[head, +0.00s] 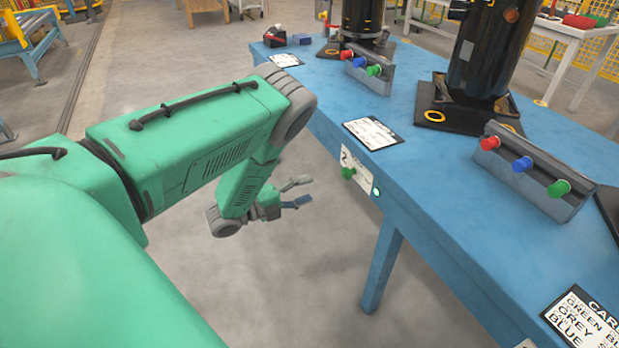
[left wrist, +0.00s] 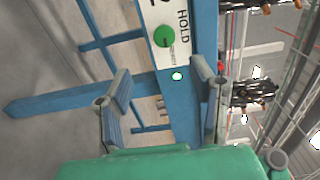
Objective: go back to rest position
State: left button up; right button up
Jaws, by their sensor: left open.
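My left arm, green with grey joints, reaches in from the left in the head view. Its left gripper (head: 302,192) is open and empty, low beside the front side of the blue table (head: 440,200). In the left wrist view the left gripper (left wrist: 158,88) shows two spread fingers with nothing between them. Past them is a green knob (left wrist: 164,37) on a white HOLD plate on the table side. The same green knob (head: 348,172) shows to the right of the gripper in the head view, apart from it. My right gripper is not in view.
On the table stand two dark cylinders, the nearer one (head: 487,55) large. Two grey button boxes (head: 527,172), (head: 369,73) carry red, blue and green knobs. Label cards lie near the edge. A table leg (head: 383,265) stands right of the gripper. Floor left of the table is clear.

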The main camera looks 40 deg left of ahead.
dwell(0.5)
pick_arm(q)
jog(key=s+d+f+n+g+y+p, duration=0.45)
jog(key=s+d+n+g+y, duration=0.3)
jog(key=n, duration=0.65)
jog(key=s+d+r+n+g+p, duration=0.1)
jog(key=s+d+n+g, duration=0.2)
jog(key=s, duration=0.7)
jog(key=s+d+r+n+g+p, duration=0.2)
jog(key=s+n+g, duration=0.3)
jog(key=s, duration=0.5)
jog(key=shift+s+d+r+h, duration=0.25)
jog(key=shift+d+h, duration=0.1)
jog(key=shift+d, duration=0.2)
jog(key=shift+g, duration=0.25)
